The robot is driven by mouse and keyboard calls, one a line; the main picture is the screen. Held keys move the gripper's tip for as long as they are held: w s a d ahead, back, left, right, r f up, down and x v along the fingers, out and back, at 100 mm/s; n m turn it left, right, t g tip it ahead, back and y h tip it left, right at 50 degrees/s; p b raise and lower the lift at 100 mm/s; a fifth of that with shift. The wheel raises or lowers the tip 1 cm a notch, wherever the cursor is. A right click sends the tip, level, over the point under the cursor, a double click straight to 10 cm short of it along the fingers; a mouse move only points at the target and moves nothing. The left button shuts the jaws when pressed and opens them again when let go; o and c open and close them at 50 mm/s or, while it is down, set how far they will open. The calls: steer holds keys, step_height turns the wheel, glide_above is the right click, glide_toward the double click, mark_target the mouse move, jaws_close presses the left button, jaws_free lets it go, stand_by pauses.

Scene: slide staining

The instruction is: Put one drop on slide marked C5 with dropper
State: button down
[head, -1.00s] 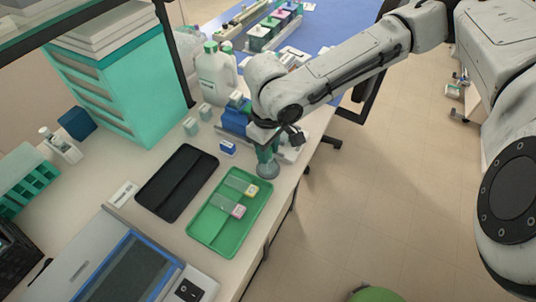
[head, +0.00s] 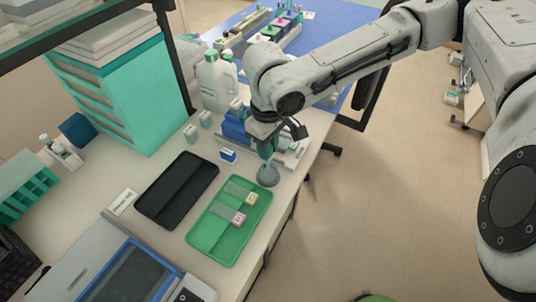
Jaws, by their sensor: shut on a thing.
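My gripper (head: 267,155) is at the end of the arm, pointing down above the bench just beyond the green tray's far right corner. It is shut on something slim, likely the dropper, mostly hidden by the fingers. A grey round-based vessel (head: 268,176) stands right below it; I cannot tell whether the held thing is still inside. The green tray (head: 208,246) holds two glass slides side by side, one with a yellow-edged label (head: 251,198) and one with a pink-edged label (head: 238,218). The label marks are too small to read, so I cannot tell which is C5.
A black tray (head: 160,208) lies left of the green one. A small blue-and-white box (head: 228,155), small jars (head: 205,119) and a white jug (head: 216,82) stand behind. A device with a blue-framed lid (head: 130,272) is in front. The bench edge is close on the right.

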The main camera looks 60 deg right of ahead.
step_height(320, 180, up, 6)
steer(key=shift+w+f, duration=0.1)
steer(key=shift+f, duration=0.15)
steer(key=w+d+m+b, duration=0.3)
steer(key=d+m+b, duration=0.3)
steer(key=d, duration=0.5)
steer(key=f+b, duration=0.2)
steer(key=b, duration=0.1)
steer(key=f+b, duration=0.2)
steer(key=b, duration=0.1)
steer(key=shift+s+a+f, duration=0.1)
steer(key=shift+a+f, duration=0.1)
steer(key=shift+f, duration=0.2)
steer(key=shift+f+b, duration=0.3)
steer(key=shift+f, duration=0.2)
stand_by(0.9)
stand_by(0.4)
step_height(320, 180, up, 7)
steer(key=p, duration=0.7)
steer(key=shift+p, duration=0.3)
